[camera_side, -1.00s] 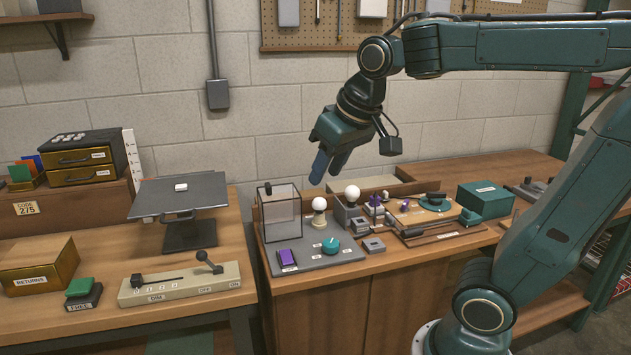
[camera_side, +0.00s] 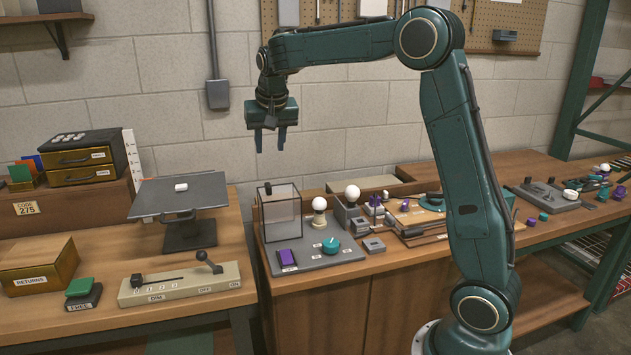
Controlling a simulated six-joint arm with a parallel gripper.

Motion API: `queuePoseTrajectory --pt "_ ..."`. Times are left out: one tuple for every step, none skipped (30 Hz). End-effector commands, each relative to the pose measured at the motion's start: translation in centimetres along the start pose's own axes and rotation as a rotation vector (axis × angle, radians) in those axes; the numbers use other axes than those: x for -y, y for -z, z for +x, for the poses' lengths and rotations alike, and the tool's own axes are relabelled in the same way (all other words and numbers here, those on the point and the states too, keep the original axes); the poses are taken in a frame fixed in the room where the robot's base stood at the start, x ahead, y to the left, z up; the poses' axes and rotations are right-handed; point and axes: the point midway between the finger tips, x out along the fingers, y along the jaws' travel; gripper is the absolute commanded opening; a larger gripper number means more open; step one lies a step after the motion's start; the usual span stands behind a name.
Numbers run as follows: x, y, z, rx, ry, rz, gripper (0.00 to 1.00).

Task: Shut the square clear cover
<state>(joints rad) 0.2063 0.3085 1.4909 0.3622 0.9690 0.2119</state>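The square clear cover (camera_side: 281,218) is a see-through panel with a thin dark frame and a small black knob (camera_side: 268,188) near its upper left corner. It stands upright at the back left of a grey base plate (camera_side: 318,262). My gripper (camera_side: 270,143) points down above the cover in the picture, clear of it. Its two fingers are apart with nothing between them. How far the gripper is in depth from the cover, I cannot tell.
On the plate are a purple block (camera_side: 287,258), a teal knob (camera_side: 331,245) and a white bulb (camera_side: 319,204). Another bulb (camera_side: 352,193) stands to the right. A tilted grey stand (camera_side: 180,197) and a lever box (camera_side: 180,284) are on the left bench.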

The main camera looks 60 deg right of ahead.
Motion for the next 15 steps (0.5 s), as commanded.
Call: queuePoseTrajectory --pt "0.0 0.4 0.5 0.002 -0.005 0.011 0.36" --pt "0.1 0.6 0.7 0.002 -0.007 0.016 0.36" --pt "0.1 0.8 0.9 0.003 -0.010 0.021 0.36" --pt "0.1 0.9 1.0 0.003 -0.011 0.024 0.36" --pt "0.1 0.9 1.1 0.003 -0.012 0.027 0.36" --pt "0.1 1.0 1.1 0.003 -0.012 0.028 0.36" --pt "0.1 1.0 1.2 0.003 -0.012 0.029 0.36" --pt "0.1 1.0 1.2 0.002 -0.013 0.029 0.36" --pt "0.1 1.0 1.2 0.002 -0.013 0.029 0.36" --pt "0.1 1.0 1.2 0.003 -0.013 0.029 0.36" --pt "0.1 1.0 1.2 0.003 -0.013 0.029 0.36" --pt "0.1 1.0 1.3 0.003 -0.013 0.029 0.36" --pt "0.1 1.0 1.3 0.003 -0.013 0.029 0.36" --pt "0.0 1.0 1.4 0.003 -0.013 0.029 0.36" --pt "0.0 1.0 1.6 0.003 -0.013 0.029 0.36"
